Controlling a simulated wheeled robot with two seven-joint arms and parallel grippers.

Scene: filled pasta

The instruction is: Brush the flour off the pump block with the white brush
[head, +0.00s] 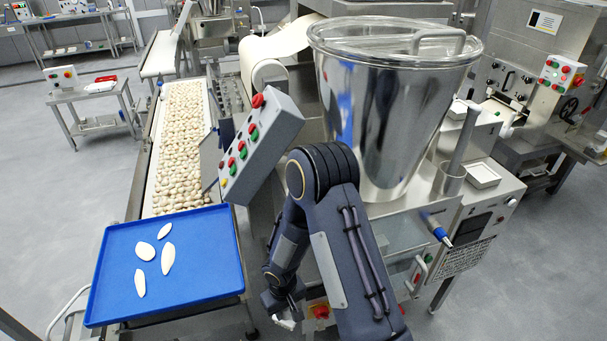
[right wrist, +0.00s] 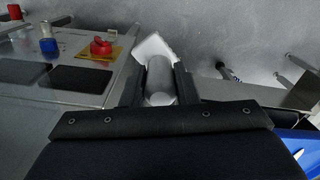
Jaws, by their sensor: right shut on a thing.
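My right gripper (head: 284,302) is low in front of the machine with the steel hopper, its arm covering part of the view. In the right wrist view, my right gripper (right wrist: 158,88) is shut on the grey, rounded handle of the white brush (right wrist: 153,46), whose pale head sticks out beyond the fingers. A small white part of the brush (head: 286,323) shows below the gripper in the head view. I cannot make out the pump block or any flour on it in either view. My left gripper is not in view.
A blue tray (head: 105,300) with several white pieces stands at the left, at the end of a conveyor of filled pasta (head: 180,150). A tilted button box (head: 260,140) and the steel hopper (head: 370,120) rise close to my arm. A red knob (right wrist: 101,47) shows in the wrist view.

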